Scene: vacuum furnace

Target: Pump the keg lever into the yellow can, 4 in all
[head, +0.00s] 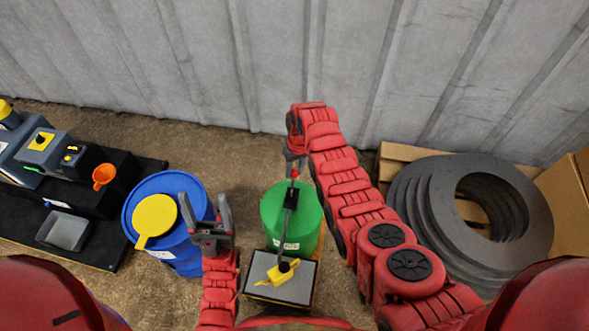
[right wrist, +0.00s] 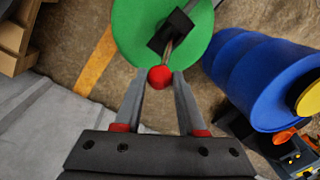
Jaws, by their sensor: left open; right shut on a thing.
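The green keg (head: 304,236) stands upright at the centre of the head view. A black pump block sits on its top, with a lever ending in a red knob (head: 295,174). My right gripper (head: 294,165) reaches over the far side of the keg and is shut on the red knob, which shows between the fingertips in the right wrist view (right wrist: 160,78). The yellow can (head: 279,272) stands on a grey-topped stand (head: 259,290) in front of the keg, with the spout end near it. My left gripper (head: 206,205) is open and empty, between the blue drum and the keg.
A blue drum (head: 183,262) with a yellow lid-like disc (head: 154,218) stands left of my left gripper. A dark bench (head: 92,222) with an orange funnel (head: 103,176) is farther left. Large grey rings (head: 420,215) lie on a pallet at right. A grey corrugated wall (head: 270,60) closes the back.

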